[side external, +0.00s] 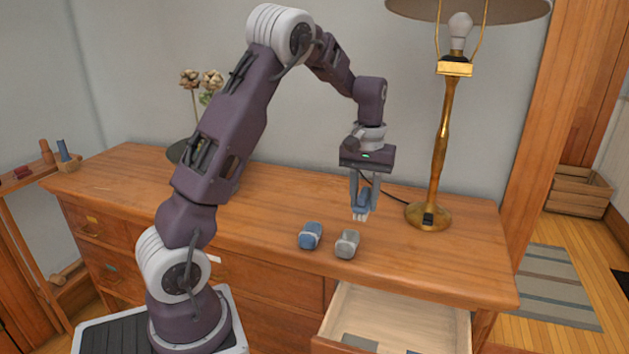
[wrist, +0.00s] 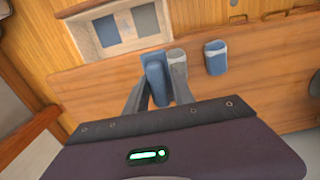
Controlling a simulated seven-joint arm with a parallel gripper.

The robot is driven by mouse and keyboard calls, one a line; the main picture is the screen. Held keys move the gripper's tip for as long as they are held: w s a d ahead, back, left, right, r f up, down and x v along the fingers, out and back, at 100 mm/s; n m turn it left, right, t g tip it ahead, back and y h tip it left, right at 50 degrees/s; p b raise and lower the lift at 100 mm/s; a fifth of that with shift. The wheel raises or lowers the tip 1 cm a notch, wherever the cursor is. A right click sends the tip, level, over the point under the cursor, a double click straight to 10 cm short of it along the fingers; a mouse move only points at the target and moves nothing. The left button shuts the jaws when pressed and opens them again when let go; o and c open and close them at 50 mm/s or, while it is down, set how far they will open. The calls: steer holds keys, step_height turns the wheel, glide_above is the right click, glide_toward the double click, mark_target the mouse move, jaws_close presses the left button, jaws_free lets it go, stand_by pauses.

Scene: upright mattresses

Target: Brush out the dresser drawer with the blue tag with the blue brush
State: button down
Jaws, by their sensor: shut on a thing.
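My gripper (side external: 361,200) is shut on a blue brush with pale bristles underneath. The blue brush (wrist: 155,82) shows between the fingers in the wrist view. It is held above the dresser top, left of the lamp, bristles down. An open drawer (side external: 455,322) of pale wood sits at the dresser's lower right, in front of and below the gripper; its rim (wrist: 88,38) shows at the top of the wrist view. Two flat grey-blue patches (wrist: 107,31) lie inside it. I cannot make out a blue tag on its front.
A blue block-like item (side external: 310,236) and a grey one (side external: 347,244) stand on the dresser top (side external: 425,256) near its front edge. A brass lamp (side external: 440,140) stands at the right. A flower vase (side external: 180,152) is behind my arm. Closed drawers are at left.

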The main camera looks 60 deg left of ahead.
steer(key=w+d, duration=0.2)
steer(key=d, duration=1.3)
step_height(320, 180, down, 21)
steer(key=shift+s+d, duration=0.25)
steer(key=shift+f, duration=0.15)
step_height(320, 180, down, 16)
steer(key=shift+f, duration=0.25)
steer(key=shift+s+f, duration=0.1)
steer(key=shift+f, duration=0.05)
